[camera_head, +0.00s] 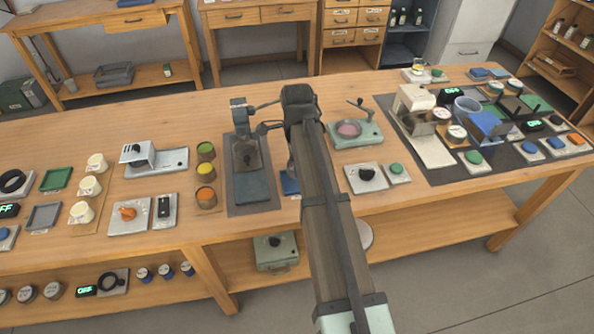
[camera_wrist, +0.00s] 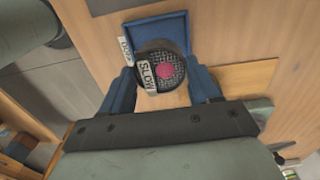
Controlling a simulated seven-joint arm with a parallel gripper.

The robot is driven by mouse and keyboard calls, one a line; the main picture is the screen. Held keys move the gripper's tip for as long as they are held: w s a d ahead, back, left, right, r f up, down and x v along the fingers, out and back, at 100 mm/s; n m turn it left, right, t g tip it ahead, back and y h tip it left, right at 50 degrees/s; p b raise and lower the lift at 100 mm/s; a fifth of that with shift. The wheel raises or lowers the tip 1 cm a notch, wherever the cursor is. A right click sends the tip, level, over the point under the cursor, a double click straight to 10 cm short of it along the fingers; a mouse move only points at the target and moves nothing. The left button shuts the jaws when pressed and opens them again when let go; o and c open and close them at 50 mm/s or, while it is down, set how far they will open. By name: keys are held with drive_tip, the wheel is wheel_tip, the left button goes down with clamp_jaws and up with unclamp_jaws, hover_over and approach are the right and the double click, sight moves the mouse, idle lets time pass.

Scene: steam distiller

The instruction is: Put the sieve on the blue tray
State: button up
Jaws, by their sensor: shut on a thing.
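The sieve (camera_wrist: 172,58) is a round, dark mesh piece with a pink spot in its middle and a tag reading "SLOW". My gripper (camera_wrist: 162,88) has its two blue fingers on either side of the sieve and is shut on it. The blue tray (camera_wrist: 160,27) is a square with a raised rim, just beyond and partly under the sieve in the wrist view. I cannot tell whether the sieve touches it. In the head view a small part of the blue tray (camera_head: 290,184) shows left of my arm; the sieve and fingertips are hidden there.
A dark mat with a grey press-like device (camera_head: 246,152) stands left of the blue tray. A green device with a pink dish (camera_head: 349,129) stands to the right, and a white switch plate (camera_head: 366,177) sits nearer the front edge. Bare wood lies around the tray.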

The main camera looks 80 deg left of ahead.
drive_tip(key=shift+f, duration=2.1)
drive_tip(key=shift+f, duration=0.15)
drive_tip(key=o, duration=1.2)
drive_tip(key=shift+c, duration=0.2)
wheel_tip(320, 180, up, 12)
drive_tip(key=shift+r, duration=0.15)
